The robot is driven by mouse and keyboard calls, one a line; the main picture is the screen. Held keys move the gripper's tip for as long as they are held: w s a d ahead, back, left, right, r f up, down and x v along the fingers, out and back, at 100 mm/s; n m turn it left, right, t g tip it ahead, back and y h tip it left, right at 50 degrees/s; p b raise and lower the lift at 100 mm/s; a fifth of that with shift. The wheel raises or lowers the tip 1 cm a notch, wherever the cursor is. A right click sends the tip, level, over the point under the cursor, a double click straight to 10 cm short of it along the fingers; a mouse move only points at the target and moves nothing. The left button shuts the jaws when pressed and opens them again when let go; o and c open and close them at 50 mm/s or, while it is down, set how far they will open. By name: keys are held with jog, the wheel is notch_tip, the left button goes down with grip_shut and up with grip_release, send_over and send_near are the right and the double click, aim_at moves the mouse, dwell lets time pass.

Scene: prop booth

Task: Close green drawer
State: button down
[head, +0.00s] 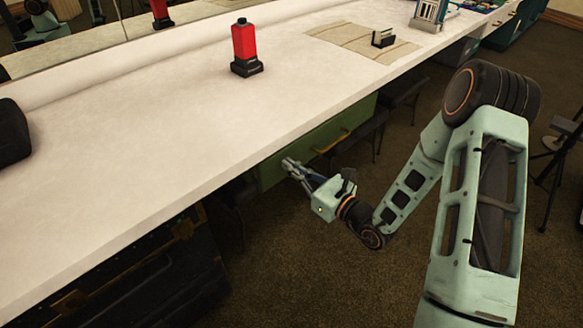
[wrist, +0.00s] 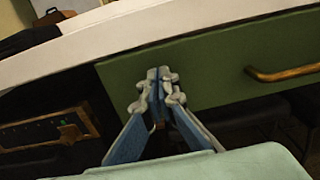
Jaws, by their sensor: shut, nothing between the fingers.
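The green drawer (head: 312,142) is under the front edge of the white counter, with a brass bar handle (head: 332,142) on its front. In the wrist view the green drawer front (wrist: 215,65) fills the upper middle, and its handle (wrist: 285,73) is at the right. My gripper (head: 289,165) is shut and empty, at the left part of the drawer front. In the wrist view my gripper's fingertips (wrist: 158,76) overlap the drawer's left end, away from the handle. I cannot tell whether they touch it. How far the drawer stands out is hard to tell.
The white counter (head: 150,120) runs above the drawer, with a red and black device (head: 245,48) on it. A beige mat (head: 350,40) lies farther back. A dark case (head: 130,270) stands below at the left. The carpet (head: 300,270) in front is open.

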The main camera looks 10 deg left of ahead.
aim_at(280, 157)
jog(key=x, duration=0.4)
jog(key=shift+w+a, duration=0.25)
jog(key=shift+r, duration=0.1)
